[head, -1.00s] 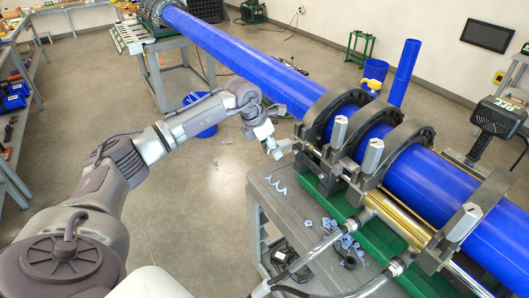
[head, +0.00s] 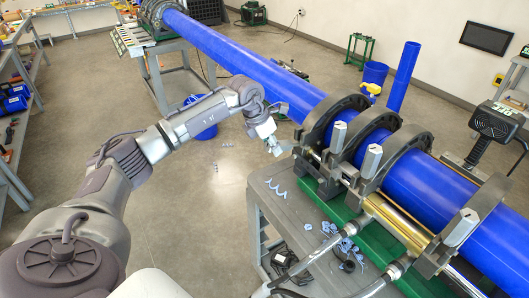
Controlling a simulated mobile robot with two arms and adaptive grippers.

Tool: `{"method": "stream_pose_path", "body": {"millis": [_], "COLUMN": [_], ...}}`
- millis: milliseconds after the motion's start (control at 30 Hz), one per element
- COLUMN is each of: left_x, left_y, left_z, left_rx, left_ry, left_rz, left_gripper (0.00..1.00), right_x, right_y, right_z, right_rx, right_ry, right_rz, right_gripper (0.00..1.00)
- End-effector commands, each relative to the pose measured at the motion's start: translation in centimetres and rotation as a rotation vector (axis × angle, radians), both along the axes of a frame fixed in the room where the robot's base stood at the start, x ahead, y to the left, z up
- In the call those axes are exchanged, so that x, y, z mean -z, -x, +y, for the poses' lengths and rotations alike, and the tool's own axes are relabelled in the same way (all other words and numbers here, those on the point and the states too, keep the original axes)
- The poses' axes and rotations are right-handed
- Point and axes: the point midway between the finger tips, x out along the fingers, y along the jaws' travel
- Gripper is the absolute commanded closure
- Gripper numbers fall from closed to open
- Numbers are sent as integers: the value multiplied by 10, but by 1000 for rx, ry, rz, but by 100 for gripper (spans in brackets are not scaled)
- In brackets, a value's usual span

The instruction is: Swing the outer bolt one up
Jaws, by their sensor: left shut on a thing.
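The blue pipe (head: 265,77) runs through the dark ring clamps of the fusion cart. My left gripper (head: 278,147) is at the near side of the outermost clamp (head: 312,122), at the left end of the row. It is shut on a small grey piece there, which appears to be the outer bolt; the fingers hide most of it. The other clamps have upright silver bolts, one (head: 338,137) beside the second ring, one (head: 372,158) further right and one (head: 460,228) at the right. My right gripper is out of view.
Blue shavings (head: 345,240) and white curled strips (head: 276,188) lie on the grey cart top (head: 290,215). Hydraulic hoses (head: 320,262) cross its front. A blue bucket (head: 205,128) stands on the floor behind my left arm. Open floor lies left of the cart.

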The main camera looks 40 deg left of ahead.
Motion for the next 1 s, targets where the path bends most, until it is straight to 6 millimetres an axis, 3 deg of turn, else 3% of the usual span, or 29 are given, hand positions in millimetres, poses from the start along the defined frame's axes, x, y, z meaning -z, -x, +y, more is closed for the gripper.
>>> {"method": "stream_pose_path", "body": {"millis": [433,767,1000], "left_x": [-8,-29,-29], "left_y": [-4,-14,-14], "left_z": [-1,-5,-6], "left_rx": [-1,0,0], "left_ry": [1,2,1], "left_rz": [-7,-8,-6], "left_gripper": [78,78,78], "right_x": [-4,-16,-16], "right_y": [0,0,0], "right_z": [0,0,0], "right_rx": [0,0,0], "right_ry": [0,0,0], "right_rz": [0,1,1], "right_gripper": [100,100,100]}}
